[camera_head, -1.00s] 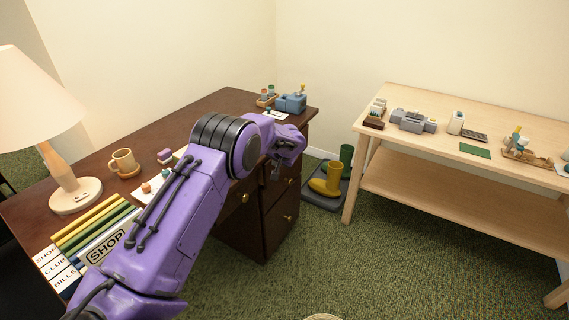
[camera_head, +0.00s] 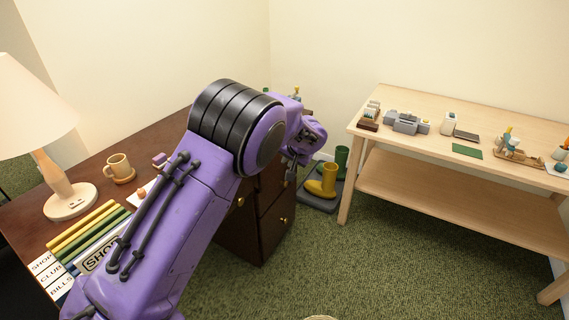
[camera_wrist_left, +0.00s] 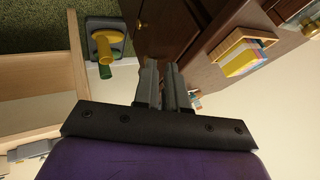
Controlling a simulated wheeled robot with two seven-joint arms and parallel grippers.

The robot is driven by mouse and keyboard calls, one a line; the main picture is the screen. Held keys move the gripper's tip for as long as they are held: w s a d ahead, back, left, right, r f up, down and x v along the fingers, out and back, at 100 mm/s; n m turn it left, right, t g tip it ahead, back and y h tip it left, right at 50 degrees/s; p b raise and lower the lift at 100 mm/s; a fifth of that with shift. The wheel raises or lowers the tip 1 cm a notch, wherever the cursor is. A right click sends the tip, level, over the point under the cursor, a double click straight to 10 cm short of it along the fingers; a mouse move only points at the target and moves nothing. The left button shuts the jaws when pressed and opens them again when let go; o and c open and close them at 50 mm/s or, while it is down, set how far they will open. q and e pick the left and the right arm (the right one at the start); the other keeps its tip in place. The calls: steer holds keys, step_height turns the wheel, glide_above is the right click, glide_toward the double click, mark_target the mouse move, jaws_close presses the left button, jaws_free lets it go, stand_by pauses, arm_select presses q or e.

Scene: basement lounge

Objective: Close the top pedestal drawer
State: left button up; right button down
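The dark brown desk (camera_head: 140,145) has a pedestal (camera_head: 262,225) with brass knobs at its right end. In the left wrist view, which is turned over, a light-walled open drawer (camera_wrist_left: 262,41) holds a stack of coloured items (camera_wrist_left: 243,58). My left gripper (camera_head: 316,140) is beside the pedestal's upper part, and my arm hides much of that area in the head view. In the left wrist view its two fingers (camera_wrist_left: 163,66) are close together with nothing seen between them, to the left of the open drawer. I cannot tell whether they touch the pedestal. My right gripper is out of view.
A lamp (camera_head: 62,180), a mug (camera_head: 119,166) and labelled binders (camera_head: 82,238) are on the desk. Yellow (camera_head: 322,181) and green boots stand on a tray beyond the pedestal. A light wooden table (camera_head: 440,190) stands at the right. Green carpet between them is clear.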

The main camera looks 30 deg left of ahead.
arm_select(q)
steer(key=o, duration=0.8)
steer(key=f+b, duration=0.1)
steer(key=f, duration=0.1)
steer(key=f+b, duration=0.4)
steer(key=shift+s+a+f, duration=0.1)
steer(key=shift+s, duration=0.25)
steer(key=shift+c, duration=0.2)
steer(key=w+f+n+t+h+b, duration=0.2)
steer(key=w+f+n+t+b, duration=0.25)
steer(key=f+b, duration=0.75)
steer(key=w+f+n+t+h+b, duration=0.25)
steer(key=w+f+n+b, duration=0.2)
steer(key=f+b, duration=0.85)
steer(key=a+r+n+t+y, duration=0.5)
steer(key=r+n+t+y, duration=0.25)
steer(key=r+n, duration=0.55)
steer(key=shift+n, duration=0.3)
steer(key=shift+a+b+x, duration=0.2)
steer(key=shift+b+x, duration=0.7)
steer(key=shift+x, duration=1.6)
steer(key=shift+a+b+x, duration=0.2)
steer(key=shift+b+x, duration=0.7)
steer(key=shift+x, duration=1.65)
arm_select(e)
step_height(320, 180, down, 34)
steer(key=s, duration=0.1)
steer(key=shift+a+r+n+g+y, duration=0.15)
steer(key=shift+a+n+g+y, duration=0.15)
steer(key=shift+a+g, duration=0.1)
